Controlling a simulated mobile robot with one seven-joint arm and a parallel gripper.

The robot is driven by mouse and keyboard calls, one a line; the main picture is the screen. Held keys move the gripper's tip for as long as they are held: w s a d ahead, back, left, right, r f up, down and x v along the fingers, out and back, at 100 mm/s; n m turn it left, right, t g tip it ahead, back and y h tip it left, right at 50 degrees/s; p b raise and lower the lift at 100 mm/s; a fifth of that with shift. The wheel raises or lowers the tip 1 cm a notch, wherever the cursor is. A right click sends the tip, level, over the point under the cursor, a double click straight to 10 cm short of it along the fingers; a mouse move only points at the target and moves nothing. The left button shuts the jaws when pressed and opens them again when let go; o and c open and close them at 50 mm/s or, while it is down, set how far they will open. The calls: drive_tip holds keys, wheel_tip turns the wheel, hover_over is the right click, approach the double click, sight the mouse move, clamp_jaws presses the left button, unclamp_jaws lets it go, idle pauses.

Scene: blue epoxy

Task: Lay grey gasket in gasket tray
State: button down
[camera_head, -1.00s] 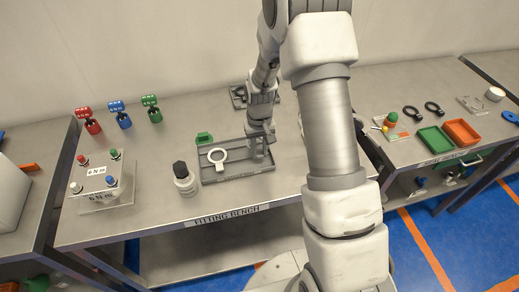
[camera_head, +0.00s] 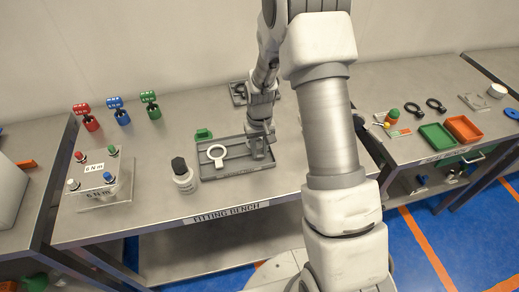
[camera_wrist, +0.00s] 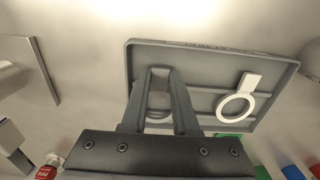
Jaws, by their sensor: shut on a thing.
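The gasket tray (camera_head: 236,173) is a shallow grey tray with dividers on the fitting bench; it also shows in the wrist view (camera_wrist: 210,57). A white ring with a tab (camera_head: 216,154) lies in its left compartment, and shows in the wrist view (camera_wrist: 235,106). My gripper (camera_head: 260,153) points down over the right part of the tray. In the wrist view my gripper (camera_wrist: 160,76) is shut on a grey rounded piece (camera_wrist: 158,114), which looks like the grey gasket. It is mostly hidden by the fingers. I cannot tell whether it touches the tray floor.
A dark-capped bottle (camera_head: 183,177) stands left of the tray, and a green object (camera_head: 203,134) sits behind it. Further left are a torque block (camera_head: 100,180) and red, blue and green tools. Green (camera_head: 435,137) and orange (camera_head: 464,129) bins sit on the right bench.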

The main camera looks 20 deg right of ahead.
sight(260, 154)
drive_tip(key=shift+f+b, duration=0.3)
drive_tip(key=shift+f, duration=0.2)
drive_tip(key=c, duration=0.6)
unclamp_jaws()
drive_tip(key=shift+r+p, duration=1.6)
drive_tip(key=shift+r, duration=1)
wheel_tip(260, 154, up, 17)
drive_tip(key=shift+r, duration=0.2)
